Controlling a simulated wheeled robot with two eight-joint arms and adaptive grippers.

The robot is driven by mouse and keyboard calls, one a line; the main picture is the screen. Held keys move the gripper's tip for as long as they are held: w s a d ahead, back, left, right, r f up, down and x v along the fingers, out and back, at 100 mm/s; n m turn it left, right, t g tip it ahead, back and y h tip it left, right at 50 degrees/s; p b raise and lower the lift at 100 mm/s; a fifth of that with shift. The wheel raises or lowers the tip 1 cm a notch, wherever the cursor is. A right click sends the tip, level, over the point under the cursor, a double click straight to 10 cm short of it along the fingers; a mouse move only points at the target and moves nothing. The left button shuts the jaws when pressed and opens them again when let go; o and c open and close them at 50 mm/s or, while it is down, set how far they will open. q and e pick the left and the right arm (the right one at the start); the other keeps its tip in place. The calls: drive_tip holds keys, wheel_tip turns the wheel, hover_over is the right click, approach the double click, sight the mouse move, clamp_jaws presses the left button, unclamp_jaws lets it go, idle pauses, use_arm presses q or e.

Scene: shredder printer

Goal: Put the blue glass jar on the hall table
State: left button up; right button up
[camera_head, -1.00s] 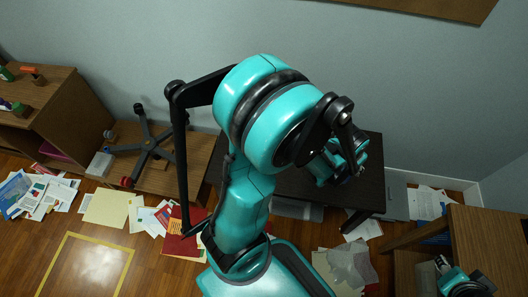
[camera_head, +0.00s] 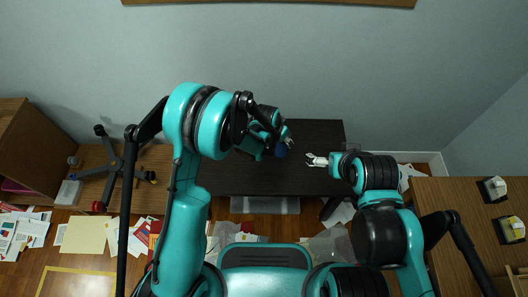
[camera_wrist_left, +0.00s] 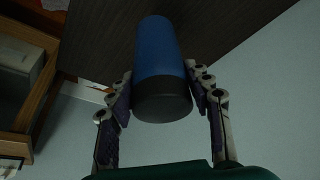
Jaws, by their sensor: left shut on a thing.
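The blue glass jar (camera_head: 282,150) is a dark blue cylinder held by my left gripper (camera_head: 286,144) over the dark table. In the left wrist view the jar (camera_wrist_left: 160,55) has a dark grey end towards the camera, and the fingers of my left gripper (camera_wrist_left: 162,90) close on its two sides. The dark brown table (camera_head: 235,178) stands against the wall. I cannot tell whether the jar touches its top. My right gripper (camera_head: 308,159) has its pale fingers slightly apart and empty, over the table's right side.
An upturned chair base (camera_head: 110,165) lies at the left beside a wooden cabinet (camera_head: 30,150). Papers (camera_head: 85,234) cover the floor. A wooden desk (camera_head: 460,195) stands at the right. The visible top of the dark table is mostly clear.

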use_arm(q)
drive_tip(key=shift+d+f+m, duration=0.15)
drive_tip(key=shift+d+f, duration=0.05)
drive_tip(key=shift+d, duration=0.4)
drive_tip(key=shift+d+f+m, duration=0.15)
drive_tip(key=shift+d+f, duration=0.05)
drive_tip(key=shift+d, duration=0.35)
drive_tip(key=shift+w+d+f, duration=0.1)
drive_tip(key=shift+d+f, duration=0.1)
drive_tip(key=shift+f, duration=0.1)
drive_tip(key=w+a+f+b, duration=0.6)
drive_tip(key=a+f, duration=0.3)
drive_tip(key=f, duration=0.1)
drive_tip(key=shift+w+f, duration=0.35)
drive_tip(key=shift+f, duration=0.05)
drive_tip(key=shift+f, duration=0.1)
drive_tip(key=o, duration=1.5)
drive_tip(key=shift+o, duration=0.2)
